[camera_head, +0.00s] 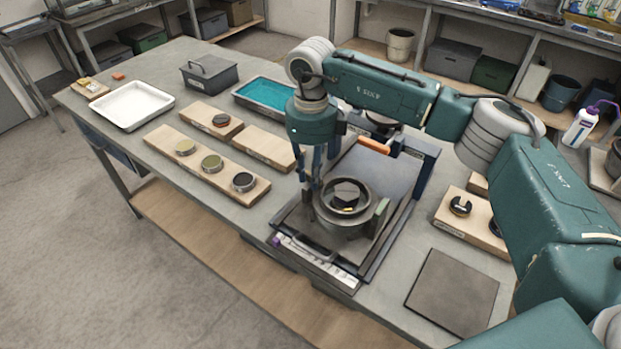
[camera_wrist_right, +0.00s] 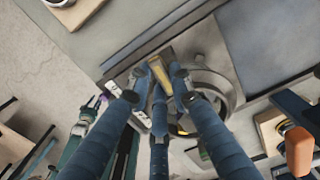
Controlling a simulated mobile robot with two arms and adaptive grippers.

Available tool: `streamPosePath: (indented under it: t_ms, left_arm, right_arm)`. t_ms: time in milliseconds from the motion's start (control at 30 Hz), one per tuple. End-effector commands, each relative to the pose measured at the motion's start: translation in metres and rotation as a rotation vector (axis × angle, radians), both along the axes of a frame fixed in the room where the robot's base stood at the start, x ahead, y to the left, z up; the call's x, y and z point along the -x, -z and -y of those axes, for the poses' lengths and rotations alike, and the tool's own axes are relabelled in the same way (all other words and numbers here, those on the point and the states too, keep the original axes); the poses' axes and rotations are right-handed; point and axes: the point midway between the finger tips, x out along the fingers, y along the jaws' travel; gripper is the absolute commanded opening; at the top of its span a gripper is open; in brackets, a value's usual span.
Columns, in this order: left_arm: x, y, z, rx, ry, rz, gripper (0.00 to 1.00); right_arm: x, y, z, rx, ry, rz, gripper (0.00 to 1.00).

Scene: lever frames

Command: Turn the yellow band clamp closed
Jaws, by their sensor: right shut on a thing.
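The round grey metal fixture (camera_head: 340,222) stands on a dark tray-like base in the middle of the bench, with a dark block (camera_head: 346,193) inside its ring. My right gripper (camera_head: 308,188) points down at the left side of this fixture. In the right wrist view my right gripper (camera_wrist_right: 160,88) is shut on a yellow lever (camera_wrist_right: 159,70) of the band clamp, at the rim of the round fixture (camera_wrist_right: 213,88). In the head view the fingers hide most of that lever. My left gripper is not in view.
An orange handle (camera_head: 374,145) on a blue frame stands behind the fixture. Wooden boards with round pieces (camera_head: 212,163) lie to the left. A white tray (camera_head: 137,104) and teal-filled tray (camera_head: 264,94) are farther back. A flat dark plate (camera_head: 453,292) lies front right.

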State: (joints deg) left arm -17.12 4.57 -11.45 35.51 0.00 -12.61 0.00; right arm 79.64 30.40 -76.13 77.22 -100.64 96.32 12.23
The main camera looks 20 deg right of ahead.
Motion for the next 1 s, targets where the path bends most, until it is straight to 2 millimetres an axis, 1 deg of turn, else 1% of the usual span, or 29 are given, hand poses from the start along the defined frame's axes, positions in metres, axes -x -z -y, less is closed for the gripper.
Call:
streamPosePath:
  t_ms: [33, 300, 767, 800, 833, 1000]
  left_arm:
    - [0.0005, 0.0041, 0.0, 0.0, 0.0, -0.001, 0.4]
    - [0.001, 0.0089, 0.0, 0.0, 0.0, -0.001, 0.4]
    - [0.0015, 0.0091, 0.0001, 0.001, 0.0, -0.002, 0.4]
    - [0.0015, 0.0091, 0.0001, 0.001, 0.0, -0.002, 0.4]
    - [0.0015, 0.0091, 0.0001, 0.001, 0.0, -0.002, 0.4]
    - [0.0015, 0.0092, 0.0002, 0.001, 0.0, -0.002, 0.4]
  right_arm:
    - [-0.0012, 0.0, 0.0005, -0.001, -0.019, 0.004, 0.0]
    - [-0.0009, -0.0014, 0.0008, -0.001, -0.092, 0.004, 0.0]
    - [-0.001, -0.0025, 0.0009, -0.001, -0.105, 0.004, 0.0]
    - [-0.001, -0.0025, 0.0009, -0.001, -0.104, 0.004, 0.24]
    - [-0.0012, -0.0025, 0.0009, -0.001, -0.104, 0.004, 0.29]
    - [-0.0007, -0.0016, 0.0009, -0.001, -0.103, 0.003, 0.29]
